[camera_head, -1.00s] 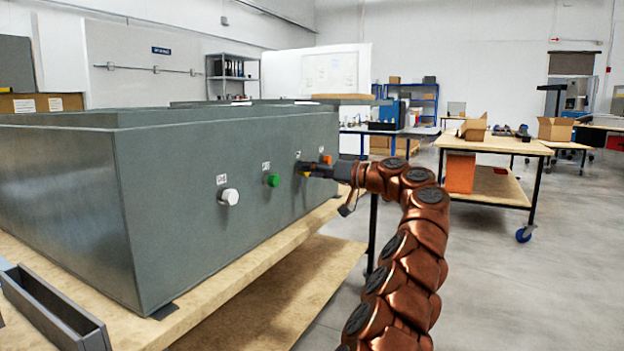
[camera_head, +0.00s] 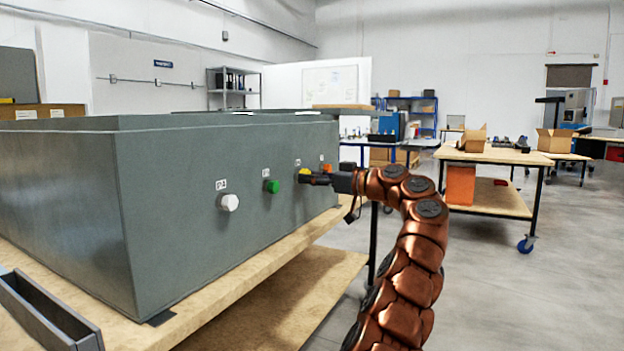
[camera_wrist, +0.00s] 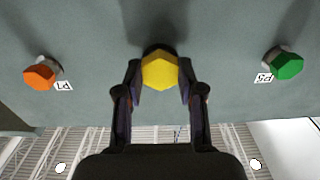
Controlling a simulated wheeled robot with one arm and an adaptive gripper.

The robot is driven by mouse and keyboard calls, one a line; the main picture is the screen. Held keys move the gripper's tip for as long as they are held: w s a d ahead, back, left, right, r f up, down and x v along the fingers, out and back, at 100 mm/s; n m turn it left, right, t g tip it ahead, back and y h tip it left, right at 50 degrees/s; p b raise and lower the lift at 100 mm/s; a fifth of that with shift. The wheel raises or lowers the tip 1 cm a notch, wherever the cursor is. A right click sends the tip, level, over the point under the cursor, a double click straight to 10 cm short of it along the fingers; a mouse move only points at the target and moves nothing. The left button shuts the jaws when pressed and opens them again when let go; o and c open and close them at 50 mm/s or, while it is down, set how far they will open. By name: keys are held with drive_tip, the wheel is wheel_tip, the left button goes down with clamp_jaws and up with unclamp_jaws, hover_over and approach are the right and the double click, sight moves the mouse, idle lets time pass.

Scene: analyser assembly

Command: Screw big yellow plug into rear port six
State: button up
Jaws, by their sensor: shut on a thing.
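The big yellow plug (camera_head: 304,172) is at the side wall of the grey analyser housing (camera_head: 180,220), between the green and orange plugs. In the wrist view the yellow plug's faceted head (camera_wrist: 160,70) sits between my two dark fingers, touching or very near both. My gripper (camera_head: 309,178) is shut on it, facing the wall. The port behind the plug is hidden by its head, so I cannot tell how deep it sits. Labels beside the neighbours look like P5 by the green and P7 by the orange.
A white plug (camera_head: 229,202), a green plug (camera_head: 271,186) and an orange plug (camera_head: 326,168) protrude from the same wall. The housing stands on a wooden bench (camera_head: 250,262) with a grey tray (camera_head: 45,315) at its near end. Open floor lies to the right.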

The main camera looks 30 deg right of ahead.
clamp_jaws()
drive_tip(key=m+p, duration=1)
drive_tip(key=p, duration=0.3)
drive_tip(key=m+p, duration=1)
drive_tip(key=p, duration=0.2)
drive_tip(key=shift+d+r+m+p, duration=0.1)
drive_tip(key=shift+r+m+p, duration=0.1)
drive_tip(key=shift+m+p, duration=0.15)
idle(0.7)
drive_tip(key=shift+m+p, duration=1.35)
drive_tip(key=shift+p, duration=0.9)
drive_tip(key=shift+m+p, duration=1.3)
drive_tip(key=shift+p, duration=0.3)
drive_tip(key=shift+f+m, duration=0.1)
drive_tip(key=shift+m, duration=0.2)
drive_tip(key=shift+m+p, duration=1)
drive_tip(key=shift+p, duration=0.55)
